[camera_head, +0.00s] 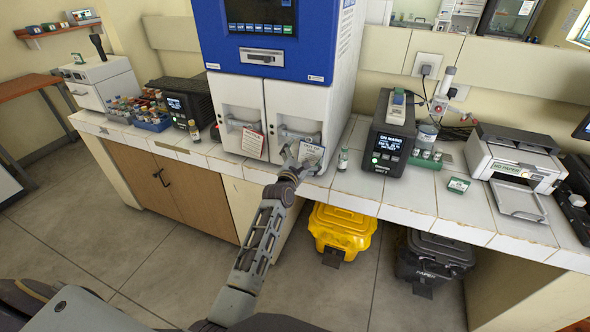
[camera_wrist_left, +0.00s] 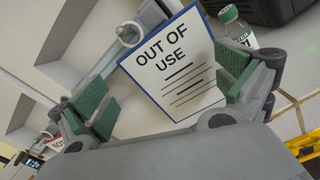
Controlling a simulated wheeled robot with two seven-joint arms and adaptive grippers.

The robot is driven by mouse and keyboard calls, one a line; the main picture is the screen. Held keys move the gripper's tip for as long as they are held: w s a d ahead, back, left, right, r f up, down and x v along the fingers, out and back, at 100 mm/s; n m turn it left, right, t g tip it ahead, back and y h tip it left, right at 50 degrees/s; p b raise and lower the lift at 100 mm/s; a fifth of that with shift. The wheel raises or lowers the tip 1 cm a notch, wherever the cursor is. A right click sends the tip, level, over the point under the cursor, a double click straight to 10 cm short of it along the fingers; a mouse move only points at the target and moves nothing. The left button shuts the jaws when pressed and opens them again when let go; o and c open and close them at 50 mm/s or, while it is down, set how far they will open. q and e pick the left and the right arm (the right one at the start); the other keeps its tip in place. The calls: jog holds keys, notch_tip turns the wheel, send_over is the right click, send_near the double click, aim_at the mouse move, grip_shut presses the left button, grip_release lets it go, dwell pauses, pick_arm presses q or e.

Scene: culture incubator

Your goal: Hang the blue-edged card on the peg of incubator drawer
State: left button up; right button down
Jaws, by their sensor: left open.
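The blue-edged card (camera_head: 312,154), reading "OUT OF USE", is upright in front of the right drawer of the blue-and-white incubator (camera_head: 262,70). In the left wrist view the card (camera_wrist_left: 175,62) shows its face, with its top corner close to a round white peg end (camera_wrist_left: 130,34). I cannot tell whether the card hangs fully on the peg. My left gripper (camera_head: 297,163) is open at the card. In the left wrist view its green-padded fingers (camera_wrist_left: 168,88) stand apart on either side of the card. My right gripper is not in view.
A red-edged card (camera_head: 252,142) hangs on the left drawer. A small green-capped bottle (camera_head: 342,160) stands just right of my gripper. A black device (camera_head: 390,137) and a printer (camera_head: 515,165) are farther right. A yellow case (camera_head: 342,228) sits below the counter.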

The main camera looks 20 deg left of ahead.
pick_arm(q)
jog(key=s, duration=1.1)
jog(key=shift+a, duration=0.2)
jog(key=shift+s, duration=0.1)
dwell(0.5)
